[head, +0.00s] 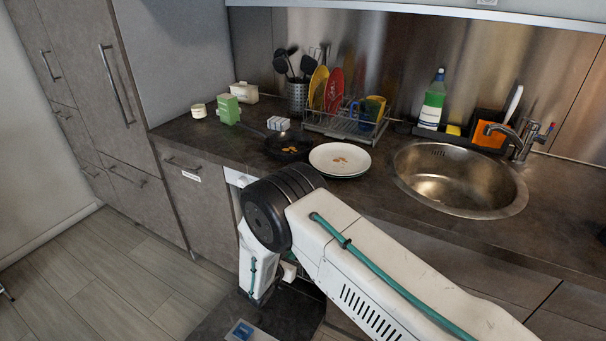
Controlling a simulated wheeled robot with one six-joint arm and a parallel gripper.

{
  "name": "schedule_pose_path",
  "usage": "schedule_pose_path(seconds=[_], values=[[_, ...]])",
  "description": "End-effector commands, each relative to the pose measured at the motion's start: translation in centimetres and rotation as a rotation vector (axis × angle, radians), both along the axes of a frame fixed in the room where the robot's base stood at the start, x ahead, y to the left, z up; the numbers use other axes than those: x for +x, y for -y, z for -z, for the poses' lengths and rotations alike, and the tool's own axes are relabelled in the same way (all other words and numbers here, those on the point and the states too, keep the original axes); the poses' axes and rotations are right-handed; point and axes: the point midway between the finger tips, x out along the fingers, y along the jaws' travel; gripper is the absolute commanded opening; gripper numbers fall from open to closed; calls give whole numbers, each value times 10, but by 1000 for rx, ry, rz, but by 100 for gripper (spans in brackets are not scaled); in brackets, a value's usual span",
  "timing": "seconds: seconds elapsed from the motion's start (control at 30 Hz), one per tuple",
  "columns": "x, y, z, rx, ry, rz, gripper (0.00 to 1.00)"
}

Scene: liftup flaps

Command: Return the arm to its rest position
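My white arm (375,265) comes in from the lower right and bends at a large dark joint (268,213) in front of the counter. Beyond the joint, a white link with a teal stripe (258,268) hangs down toward a dark open panel (215,316) low in front of the cabinets. The fingers of my gripper do not show, so I cannot see whether it is open or shut, or whether it holds anything.
The dark counter (372,205) carries a white plate (340,160), a black pan (281,145), a dish rack (338,124) and a green carton (228,109). A round sink (460,180) is at right. The wooden floor (110,275) at left is clear.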

Motion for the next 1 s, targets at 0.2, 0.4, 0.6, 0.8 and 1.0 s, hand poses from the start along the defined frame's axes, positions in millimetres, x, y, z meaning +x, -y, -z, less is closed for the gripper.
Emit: schedule_pose_path(seconds=[0.2, 0.4, 0.6, 0.8, 1.0], values=[[-18, 24, 9, 29, -14, 109, 0], [-56, 75, -26, 97, -25, 387, 0], [-78, 120, -96, 209, 6, 671, 0], [-111, 168, -181, 362, 53, 990, 0], [-154, 210, -257, 528, 100, 1287, 0]])
